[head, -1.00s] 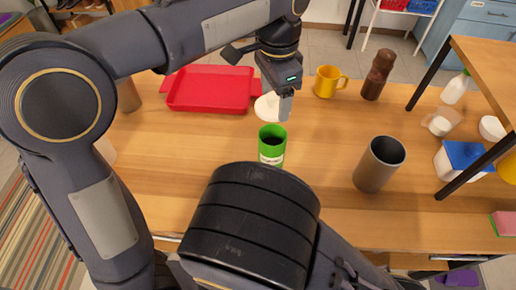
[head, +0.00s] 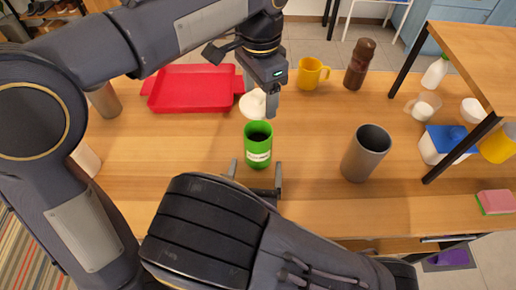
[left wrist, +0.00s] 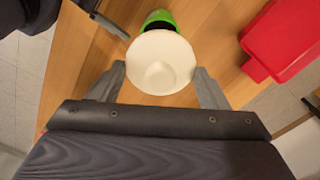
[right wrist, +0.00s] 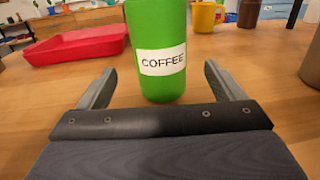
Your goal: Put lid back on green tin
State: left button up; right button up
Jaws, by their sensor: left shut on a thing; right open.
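The green tin (head: 258,148) stands upright and open on the table, its dark inside showing. In the right wrist view the tin (right wrist: 160,50) carries a white COFFEE label. A round white lid (head: 252,104) is held by my left gripper (head: 257,97), which is shut on it behind the tin. In the left wrist view the lid (left wrist: 160,62) lies between the fingers and covers part of the tin (left wrist: 158,20). My right gripper (head: 255,180) is open and empty, just in front of the tin, with its fingers pointing toward it.
A red tray (head: 195,88) lies at the back left. A grey cup (head: 366,154) stands right of the tin. A yellow mug (head: 311,74) and a brown bottle (head: 359,64) stand behind. A raised wooden shelf (head: 480,50) is at the right, near a blue-lidded box (head: 440,145).

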aim_at(259, 139)
jog(key=w, duration=0.7)
jog(key=shift+w+d, duration=0.1)
jog(key=shift+d, duration=0.3)
jog(key=c, duration=1.5)
pick_arm(q)
jog(key=shift+f, duration=2.5)
